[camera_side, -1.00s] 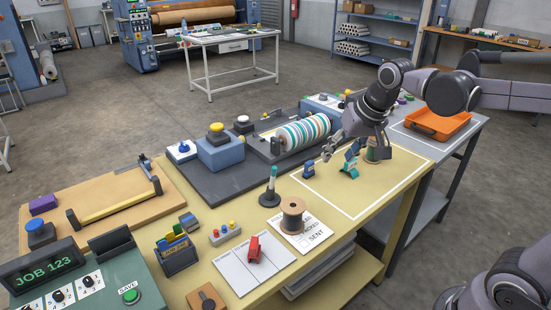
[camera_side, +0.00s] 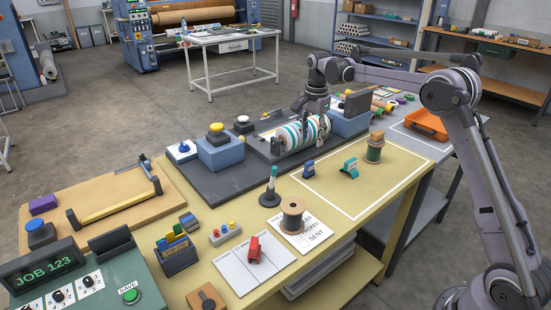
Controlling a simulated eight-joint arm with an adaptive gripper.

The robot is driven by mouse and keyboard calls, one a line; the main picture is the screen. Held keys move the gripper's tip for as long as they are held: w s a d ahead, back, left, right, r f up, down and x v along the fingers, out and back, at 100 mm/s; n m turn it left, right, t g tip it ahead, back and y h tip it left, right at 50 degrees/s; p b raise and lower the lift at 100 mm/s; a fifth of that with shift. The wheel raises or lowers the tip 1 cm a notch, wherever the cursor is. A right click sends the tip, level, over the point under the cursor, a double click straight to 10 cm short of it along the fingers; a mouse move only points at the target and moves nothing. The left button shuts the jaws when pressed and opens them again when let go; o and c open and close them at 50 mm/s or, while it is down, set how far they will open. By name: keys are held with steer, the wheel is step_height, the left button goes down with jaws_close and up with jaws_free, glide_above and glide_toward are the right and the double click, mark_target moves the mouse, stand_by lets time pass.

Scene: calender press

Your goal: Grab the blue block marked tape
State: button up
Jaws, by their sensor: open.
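A small blue block (camera_side: 308,168) stands near the left edge of the white-outlined area on the yellow table; any marking on it is too small to read. A teal piece (camera_side: 349,170) is to its right. My gripper (camera_side: 307,132) is at the striped roll (camera_side: 292,136), behind and above the blue block and well apart from it. The jaws are open; the fingers partly blend with the roll, and I cannot tell whether they touch it.
A green spool with a tan top (camera_side: 374,150) stands farther right in the outlined area. A wooden spool (camera_side: 292,215) and a dark pen stand (camera_side: 270,190) are in front. An orange tray (camera_side: 437,124) lies at the right. The outlined area's front (camera_side: 345,198) is clear.

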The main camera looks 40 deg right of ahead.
mark_target(310, 162)
steer(key=shift+w+d+f+m, duration=0.15)
steer(key=shift+w+d+f, duration=0.1)
steer(key=shift+f, duration=0.15)
steer(key=shift+w+d+f+m, duration=0.1)
steer(key=shift+d+f+m, duration=0.1)
steer(key=shift+f, duration=0.55)
steer(key=f, duration=1)
steer(key=shift+a, duration=0.2)
jaws_close()
